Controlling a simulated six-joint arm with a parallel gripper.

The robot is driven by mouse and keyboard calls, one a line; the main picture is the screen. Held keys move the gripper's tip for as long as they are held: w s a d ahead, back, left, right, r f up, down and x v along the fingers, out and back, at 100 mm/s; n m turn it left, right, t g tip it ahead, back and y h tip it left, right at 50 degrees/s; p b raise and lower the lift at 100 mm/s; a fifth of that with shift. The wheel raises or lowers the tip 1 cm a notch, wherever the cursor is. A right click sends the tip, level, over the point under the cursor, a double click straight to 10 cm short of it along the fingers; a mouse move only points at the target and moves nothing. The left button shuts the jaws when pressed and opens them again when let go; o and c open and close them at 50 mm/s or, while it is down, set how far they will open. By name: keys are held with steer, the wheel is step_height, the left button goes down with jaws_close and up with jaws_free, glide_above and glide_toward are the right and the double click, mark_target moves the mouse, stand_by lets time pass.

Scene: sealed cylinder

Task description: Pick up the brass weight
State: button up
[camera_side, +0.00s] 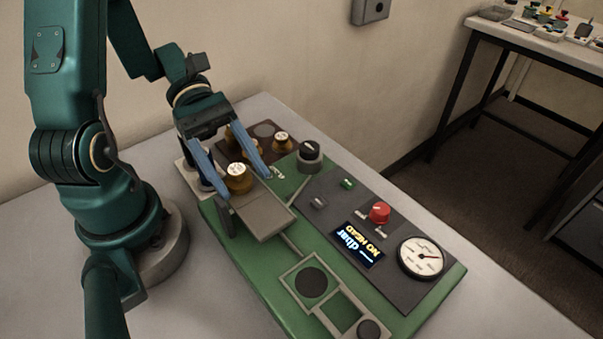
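A brass weight (237,182) with a pale marked top stands upright at the inner end of a flat grey plate. My gripper (247,186) reaches down from the upper left with its two blue fingers spread. The weight is between the fingers near their tips. A gap shows between the weight and the right finger; contact on the left side cannot be made out. More brass weights stand on a dark brown tray (263,147) behind, one (282,141) clear to the right and another partly hidden by my gripper.
The green base (270,292) carries a black knob (310,151), a red knob (379,212), a lit display (357,245) with upside-down text and a round dial gauge (422,257). Round dark pads sit in front. A grey wall box (371,10) and a side table (497,34) are farther off.

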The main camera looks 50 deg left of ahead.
jaws_close()
steer(key=shift+r, duration=0.15)
